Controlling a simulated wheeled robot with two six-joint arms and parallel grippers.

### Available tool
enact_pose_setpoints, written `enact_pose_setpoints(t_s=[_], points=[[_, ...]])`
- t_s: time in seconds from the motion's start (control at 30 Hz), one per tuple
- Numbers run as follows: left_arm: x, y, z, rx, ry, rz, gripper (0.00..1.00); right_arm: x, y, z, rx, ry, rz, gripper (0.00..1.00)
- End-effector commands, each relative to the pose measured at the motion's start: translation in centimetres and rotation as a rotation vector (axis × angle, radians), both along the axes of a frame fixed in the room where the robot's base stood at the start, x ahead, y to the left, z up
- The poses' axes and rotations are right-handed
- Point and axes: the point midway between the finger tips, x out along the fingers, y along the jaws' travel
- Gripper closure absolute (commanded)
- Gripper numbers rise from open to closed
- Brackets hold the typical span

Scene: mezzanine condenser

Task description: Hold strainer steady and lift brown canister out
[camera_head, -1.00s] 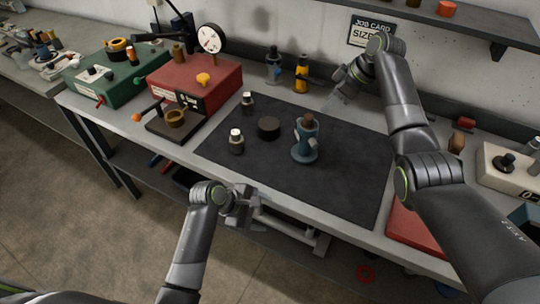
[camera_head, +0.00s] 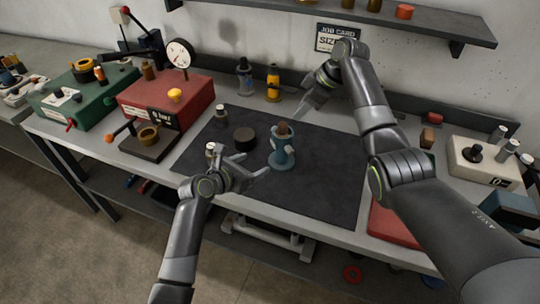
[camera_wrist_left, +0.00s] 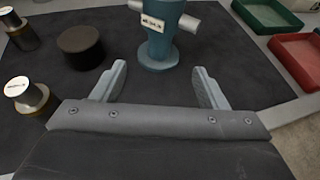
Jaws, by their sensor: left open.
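The strainer (camera_head: 282,153) is a blue-teal upright body with a round foot and pale side stubs, standing on the dark mat. The brown canister (camera_head: 284,129) sits upright in its top. In the left wrist view the strainer's lower part (camera_wrist_left: 158,50) stands just beyond my fingertips; its top and the canister are out of that frame. My left gripper (camera_head: 257,164) is open and empty, low over the mat, left and in front of the strainer; it also shows in the left wrist view (camera_wrist_left: 160,72). My right gripper (camera_head: 308,104) hangs behind and right of the strainer, apart from it.
A black puck (camera_head: 244,138) and small capped jars (camera_head: 221,115) stand on the mat left of the strainer. A red machine (camera_head: 167,98) is at the left, blue and yellow bottles (camera_head: 273,82) at the back. The mat right of the strainer is clear.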

Motion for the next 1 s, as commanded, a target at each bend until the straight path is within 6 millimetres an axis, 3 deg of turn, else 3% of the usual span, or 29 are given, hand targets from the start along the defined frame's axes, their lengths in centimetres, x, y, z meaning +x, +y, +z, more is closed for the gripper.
enact_pose_setpoints(t_s=[0.4, 1.0], points=[[4.3, -3.2, -2.2, 0.003, 0.000, -0.003, 0.33, 0.0, 0.0, 0.0, 0.000, 0.000, 0.000, 0.64], [9.1, -6.6, -4.6, 0.004, 0.000, -0.005, 0.33, 0.0, 0.0, 0.0, 0.000, 0.000, 0.000, 0.64]])
